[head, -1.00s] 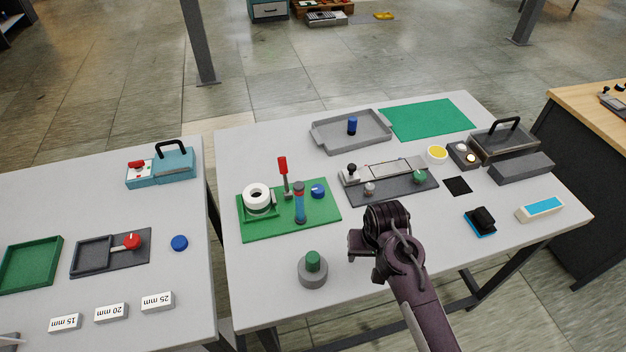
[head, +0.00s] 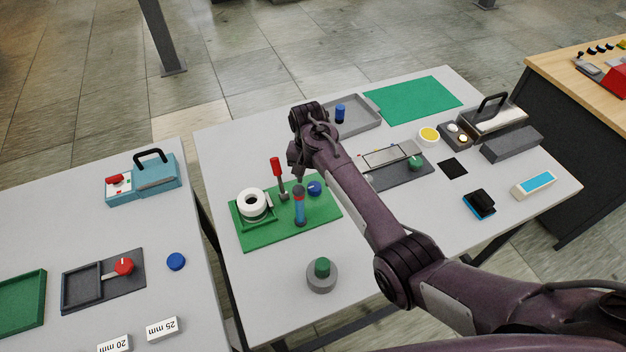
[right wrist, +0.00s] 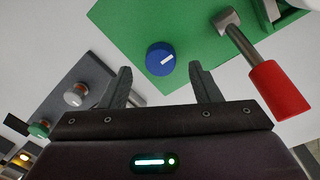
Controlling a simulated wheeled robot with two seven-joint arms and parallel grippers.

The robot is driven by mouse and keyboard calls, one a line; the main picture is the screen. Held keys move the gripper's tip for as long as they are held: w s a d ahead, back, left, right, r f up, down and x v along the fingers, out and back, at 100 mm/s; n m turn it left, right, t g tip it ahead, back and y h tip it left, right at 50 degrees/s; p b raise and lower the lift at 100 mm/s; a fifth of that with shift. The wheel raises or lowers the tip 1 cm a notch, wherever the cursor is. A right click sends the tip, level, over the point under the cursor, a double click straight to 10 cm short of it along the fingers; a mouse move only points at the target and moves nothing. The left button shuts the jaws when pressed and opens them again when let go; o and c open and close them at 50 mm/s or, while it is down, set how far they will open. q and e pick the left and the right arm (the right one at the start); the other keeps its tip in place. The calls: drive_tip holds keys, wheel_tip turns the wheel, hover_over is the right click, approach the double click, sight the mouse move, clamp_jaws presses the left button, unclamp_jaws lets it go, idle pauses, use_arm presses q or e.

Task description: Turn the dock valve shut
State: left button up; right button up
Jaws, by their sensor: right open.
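A round blue knob (head: 315,188) with a white line on its top sits on the green board (head: 262,239), near the board's right side. In the right wrist view the knob (right wrist: 160,60) shows just beyond and between the two fingertips, with its white line running slantwise. My right gripper (right wrist: 160,80) is open and empty, with nothing between its fingers. In the head view the right gripper (head: 294,162) hangs over the table behind the board. A red-handled lever (head: 276,168) stands on the board to the left of the knob. My left gripper is out of view.
A dark plate with fittings (head: 405,176) lies to the right, partly behind my arm. A grey tray (head: 369,127) is at the back. A green-topped grey puck (head: 322,277) stands in front.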

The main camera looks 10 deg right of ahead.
sight(314, 186)
wheel_tip(314, 186, down, 2)
drive_tip(key=shift+f, duration=0.65)
drive_tip(key=c, duration=1)
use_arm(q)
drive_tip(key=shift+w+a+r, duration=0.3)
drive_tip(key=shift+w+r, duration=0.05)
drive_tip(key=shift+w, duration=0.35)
